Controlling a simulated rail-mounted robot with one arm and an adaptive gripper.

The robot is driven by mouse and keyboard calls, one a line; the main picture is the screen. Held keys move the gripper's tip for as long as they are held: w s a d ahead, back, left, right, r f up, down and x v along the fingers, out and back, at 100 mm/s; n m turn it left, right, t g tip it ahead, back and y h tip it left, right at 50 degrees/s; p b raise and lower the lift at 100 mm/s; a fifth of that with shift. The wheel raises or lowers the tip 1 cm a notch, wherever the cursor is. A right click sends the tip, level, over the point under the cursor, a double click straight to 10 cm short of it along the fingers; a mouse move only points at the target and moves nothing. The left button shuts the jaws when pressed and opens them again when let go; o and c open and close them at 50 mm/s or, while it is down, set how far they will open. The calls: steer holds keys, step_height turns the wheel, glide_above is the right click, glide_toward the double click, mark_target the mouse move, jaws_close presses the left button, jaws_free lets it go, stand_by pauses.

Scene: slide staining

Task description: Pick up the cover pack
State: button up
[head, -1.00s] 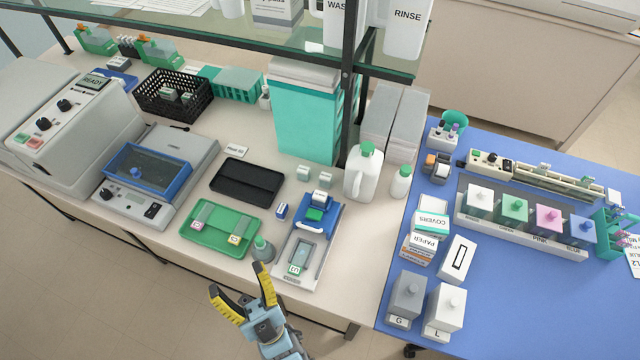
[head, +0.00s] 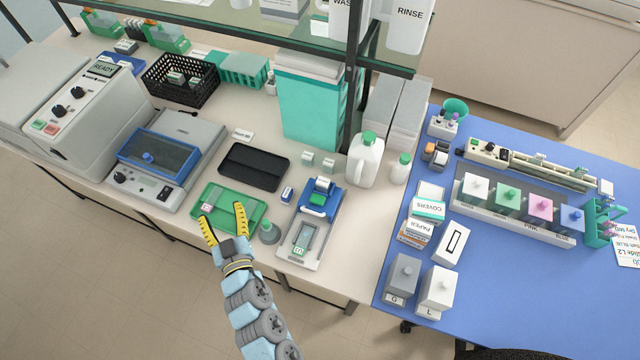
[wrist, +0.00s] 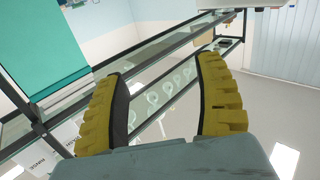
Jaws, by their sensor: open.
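The cover pack is a white and teal box labelled COVERS (head: 428,209), on the blue table near its left edge, just behind the PAPER box (head: 416,232). My gripper (head: 224,217) is open and empty, at the front edge of the pale bench by the green tray (head: 252,204), well to the left of the cover pack. In the wrist view my two yellow fingers (wrist: 163,110) are spread with nothing between them. That view shows shelving and wall, and not the pack.
Grey and white jars G (head: 402,277) and L (head: 437,290) stand in front of the pack. A white box (head: 453,242) is beside it. A shelf post rises behind.

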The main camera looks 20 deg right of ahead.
steer(key=s+d+f+m+g+h, duration=0.2)
steer(key=d+m+g+h, duration=0.2)
steer(key=d+h, duration=0.3)
steer(key=m+g+h, duration=0.3)
steer(key=m+g, duration=0.1)
steer(key=m, duration=0.1)
glide_toward(322, 185)
steer(key=p+x, duration=0.3)
steer(key=x, duration=0.2)
steer(key=shift+a+f, duration=0.1)
steer(key=shift+f, duration=0.05)
steer(key=shift+w+d+f, duration=0.35)
steer(key=shift+w+d, duration=0.05)
steer(key=shift+w+d+f+p, duration=0.2)
steer(key=shift+w+d+p, duration=0.85)
steer(key=shift+w+d, duration=0.1)
steer(key=shift+x, duration=1)
steer(key=shift+a+f, duration=0.1)
steer(key=shift+f, duration=0.05)
jaws_close()
